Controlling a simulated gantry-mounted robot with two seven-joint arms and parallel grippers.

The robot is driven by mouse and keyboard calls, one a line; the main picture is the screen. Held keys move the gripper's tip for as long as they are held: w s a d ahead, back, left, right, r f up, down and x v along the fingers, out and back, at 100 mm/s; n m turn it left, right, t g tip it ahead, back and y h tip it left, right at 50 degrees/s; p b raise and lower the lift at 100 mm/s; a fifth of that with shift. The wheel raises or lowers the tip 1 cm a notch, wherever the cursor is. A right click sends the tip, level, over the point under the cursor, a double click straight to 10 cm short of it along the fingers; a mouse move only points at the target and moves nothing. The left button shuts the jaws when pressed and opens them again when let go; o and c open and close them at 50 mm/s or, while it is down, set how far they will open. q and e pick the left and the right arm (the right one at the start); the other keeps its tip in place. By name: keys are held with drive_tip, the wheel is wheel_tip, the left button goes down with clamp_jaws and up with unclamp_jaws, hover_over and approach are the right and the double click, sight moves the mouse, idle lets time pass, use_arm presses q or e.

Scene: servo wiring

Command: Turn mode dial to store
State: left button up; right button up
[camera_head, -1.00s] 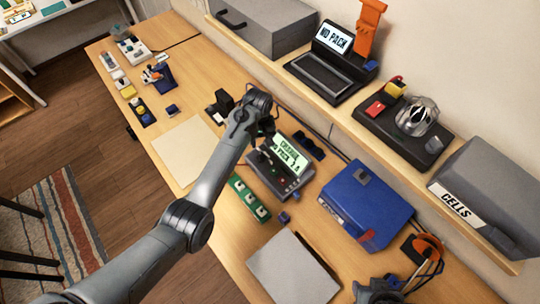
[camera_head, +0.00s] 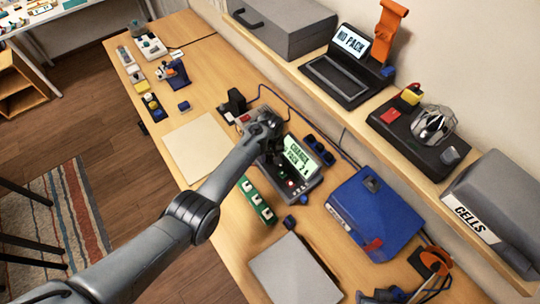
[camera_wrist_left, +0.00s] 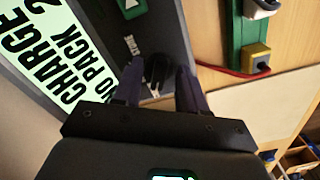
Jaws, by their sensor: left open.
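The charger (camera_head: 308,186) is a dark grey box with a green lit screen (camera_head: 301,154) reading CHARGE and NO PACK. The screen also shows at the left of the left wrist view (camera_wrist_left: 48,62). My left gripper (camera_wrist_left: 158,78) is open, its two fingers pointing at the charger's panel. The black mode dial (camera_wrist_left: 156,70) with a pale pointer line shows between the fingertips; whether they touch it I cannot tell. The printed word STORE is beside it. In the head view my left gripper (camera_head: 272,152) partly covers the charger. A dark part of my right gripper (camera_head: 385,296) shows at the bottom edge.
A green strip with white blocks (camera_head: 258,200) lies just in front of the charger. A blue case (camera_head: 375,213) stands to its right and a grey plate (camera_head: 295,272) lies nearer. A cream mat (camera_head: 200,147) lies left. A shelf with several devices runs behind.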

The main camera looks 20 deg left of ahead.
use_arm(q)
drive_tip(key=shift+c, duration=0.3)
clamp_jaws()
